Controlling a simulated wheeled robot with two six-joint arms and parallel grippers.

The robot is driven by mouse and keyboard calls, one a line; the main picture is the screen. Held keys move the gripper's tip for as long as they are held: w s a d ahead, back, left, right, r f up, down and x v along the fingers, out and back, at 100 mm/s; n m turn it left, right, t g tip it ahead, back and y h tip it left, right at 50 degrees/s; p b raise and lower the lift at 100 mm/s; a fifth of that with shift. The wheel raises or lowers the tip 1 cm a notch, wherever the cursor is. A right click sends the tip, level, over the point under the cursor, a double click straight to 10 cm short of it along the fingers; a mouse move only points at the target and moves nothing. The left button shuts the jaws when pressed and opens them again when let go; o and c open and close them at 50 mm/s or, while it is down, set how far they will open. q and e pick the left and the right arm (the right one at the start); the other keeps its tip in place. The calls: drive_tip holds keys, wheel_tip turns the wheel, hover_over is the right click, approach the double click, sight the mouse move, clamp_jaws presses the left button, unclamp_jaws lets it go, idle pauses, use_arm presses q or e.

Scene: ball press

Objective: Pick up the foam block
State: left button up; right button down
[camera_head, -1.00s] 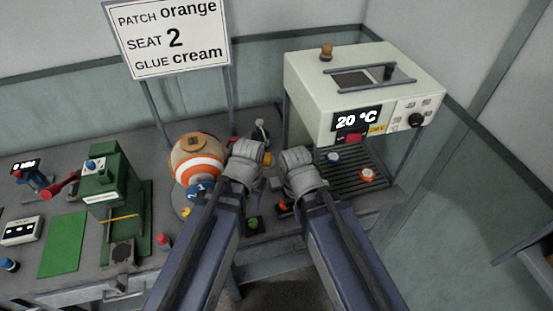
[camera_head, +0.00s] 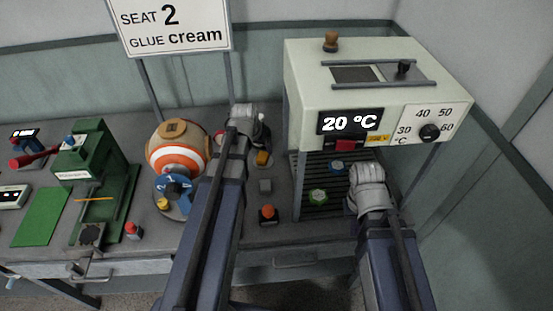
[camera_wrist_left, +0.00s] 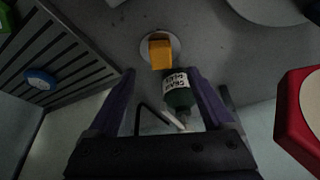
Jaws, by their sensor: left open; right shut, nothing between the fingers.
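A yellow-orange block, apparently the foam block (camera_head: 262,159), sits on a pale round disc between the striped ball and the heater. In the left wrist view the block (camera_wrist_left: 160,54) lies just beyond the fingertips, apart from them. My left gripper (camera_head: 243,112) is open, behind and left of the block in the head view; its fingers (camera_wrist_left: 162,74) frame a dark green labelled bottle (camera_wrist_left: 176,92) in the wrist view. I cannot tell whether they touch it. My right gripper (camera_head: 370,185) is shut and empty at the right part of the heater's slatted rack.
The cream heater (camera_head: 370,85) reads 20 °C above a dark slatted rack (camera_head: 305,170) with green and blue discs. The striped ball (camera_head: 176,155) and green press (camera_head: 95,180) are left.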

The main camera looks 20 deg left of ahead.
sight(262, 157)
use_arm(q)
drive_tip(key=b+x, duration=0.7)
drive_tip(key=x, duration=0.1)
drive_tip(key=shift+f+b, duration=0.15)
drive_tip(key=shift+b, duration=0.15)
idle(0.4)
clamp_jaws()
idle(0.6)
